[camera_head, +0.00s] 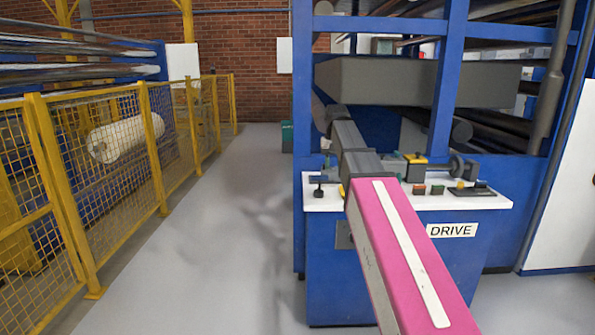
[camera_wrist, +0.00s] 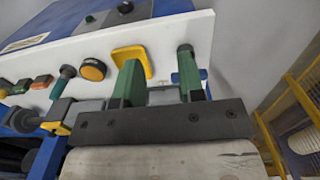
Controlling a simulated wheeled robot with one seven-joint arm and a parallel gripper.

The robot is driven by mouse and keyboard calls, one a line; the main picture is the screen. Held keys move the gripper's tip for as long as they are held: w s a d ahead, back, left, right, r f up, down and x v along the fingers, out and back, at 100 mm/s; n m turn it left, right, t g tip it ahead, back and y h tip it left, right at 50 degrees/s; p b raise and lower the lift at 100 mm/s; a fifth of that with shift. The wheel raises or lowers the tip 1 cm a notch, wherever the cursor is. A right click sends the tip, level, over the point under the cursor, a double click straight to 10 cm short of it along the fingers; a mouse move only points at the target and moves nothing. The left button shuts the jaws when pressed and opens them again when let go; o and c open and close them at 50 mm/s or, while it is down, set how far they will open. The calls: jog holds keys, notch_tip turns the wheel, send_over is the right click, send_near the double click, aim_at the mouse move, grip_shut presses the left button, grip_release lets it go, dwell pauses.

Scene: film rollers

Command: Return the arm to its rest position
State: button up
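My arm shows in the head view as a pink link (camera_head: 405,250) with a pale stripe, reaching from the lower right toward the control console. Grey links (camera_head: 350,140) continue beyond it, over the console's left part. My gripper is hard to make out in the head view. In the wrist view my gripper (camera_wrist: 158,68) has two green fingers standing well apart on a dark bar. They are over or close to the white console top; I cannot tell whether they touch it. I see nothing clearly held between them.
The blue console has a white top (camera_head: 485,203), a DRIVE label (camera_head: 452,230), buttons and knobs. A yellow plate (camera_wrist: 132,54) and an orange knob (camera_wrist: 93,69) lie near the fingers. A blue frame (camera_head: 450,80) surrounds rollers behind. Yellow fencing (camera_head: 110,165) lines the left; the aisle (camera_head: 215,240) is clear.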

jog(key=s+d+f, duration=0.2)
jog(key=s+f, duration=0.5)
jog(key=f, duration=0.6)
jog(key=s+d+f, duration=0.2)
jog(key=s+f, duration=0.5)
jog(key=f, duration=0.6)
jog(key=s+d+f, duration=0.2)
jog(key=s+f, duration=0.6)
jog(key=f, duration=0.5)
jog(key=shift+f, duration=0.35)
